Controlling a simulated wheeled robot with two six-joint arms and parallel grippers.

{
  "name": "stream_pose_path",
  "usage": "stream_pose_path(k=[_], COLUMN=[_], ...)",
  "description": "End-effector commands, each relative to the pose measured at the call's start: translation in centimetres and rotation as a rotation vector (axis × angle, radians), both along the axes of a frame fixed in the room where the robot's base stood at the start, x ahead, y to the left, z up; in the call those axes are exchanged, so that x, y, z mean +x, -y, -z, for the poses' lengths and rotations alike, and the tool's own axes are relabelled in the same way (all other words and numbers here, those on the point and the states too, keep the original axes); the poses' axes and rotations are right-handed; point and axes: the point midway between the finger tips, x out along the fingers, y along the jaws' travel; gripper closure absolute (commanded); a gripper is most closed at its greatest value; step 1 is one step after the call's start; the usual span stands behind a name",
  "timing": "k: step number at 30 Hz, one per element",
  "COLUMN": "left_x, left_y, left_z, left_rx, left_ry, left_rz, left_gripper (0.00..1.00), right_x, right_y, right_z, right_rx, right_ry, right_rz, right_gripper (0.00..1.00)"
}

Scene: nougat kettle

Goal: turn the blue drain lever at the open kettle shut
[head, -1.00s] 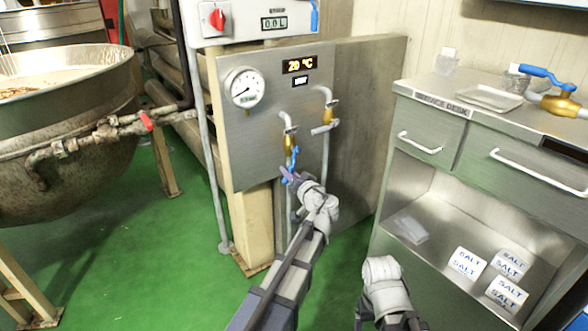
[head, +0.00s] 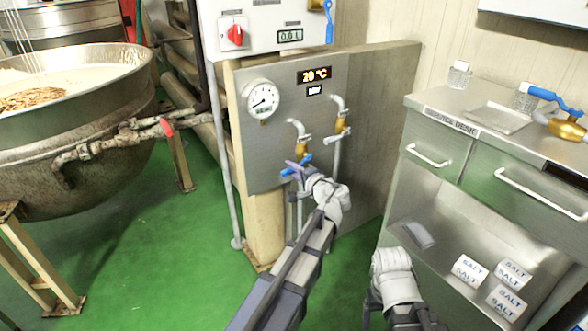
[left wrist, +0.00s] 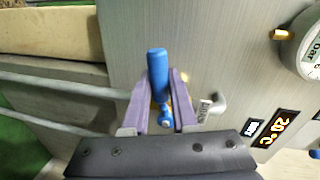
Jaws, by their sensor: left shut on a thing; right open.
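The blue lever (head: 304,159) sits on the left brass valve (head: 302,149) of the steel panel and lies aslant, near level, in the head view. My left gripper (head: 291,169) has its purple fingers on either side of it. In the left wrist view, the blue lever (left wrist: 158,72) stands between the fingers of my left gripper (left wrist: 160,82), which is shut on it. Fingers hide part of the valve. The big kettle (head: 90,130) stands at the left. My right arm shows at bottom centre; its fingers do not show.
A pipe with a red handle (head: 166,127) runs from the kettle. A second brass valve (head: 342,124) is right of the gripped one. A steel desk (head: 450,122) stands at the right, with a blue-handled brass valve (head: 565,128) on top. Green floor (head: 170,260) is clear in front.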

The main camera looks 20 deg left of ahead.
Motion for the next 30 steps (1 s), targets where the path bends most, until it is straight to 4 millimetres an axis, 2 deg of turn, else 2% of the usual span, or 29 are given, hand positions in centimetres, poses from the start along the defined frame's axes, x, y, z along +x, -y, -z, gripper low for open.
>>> stream_pose_path(k=[10, 26, 27, 30], left_x=[-0.02, -0.01, -0.01, -0.01], left_y=[-0.04, -0.03, -0.03, -0.03], left_z=[-0.99, -1.09, -1.09, -1.09], left_rx=[0.078, 0.094, 0.094, 0.094], left_ry=[-0.1, -0.118, -0.118, -0.118], left_rz=[0.0, 0.0, 0.0, 0.0], left_gripper=[1.0, 1.0, 0.73, 0.62], right_x=[0.01, 0.0, 0.0, 0.0], right_y=[0.0, 0.0, 0.0, 0.0], right_z=[-1.03, -1.11, -1.11, -1.12], right_rx=[0.0, 0.0, 0.0, 0.0], right_ry=[0.0, 0.0, 0.0, 0.0], right_rz=[-0.002, -0.003, -0.003, -0.003], right_gripper=[0.19, 0.19, 0.19, 0.19])
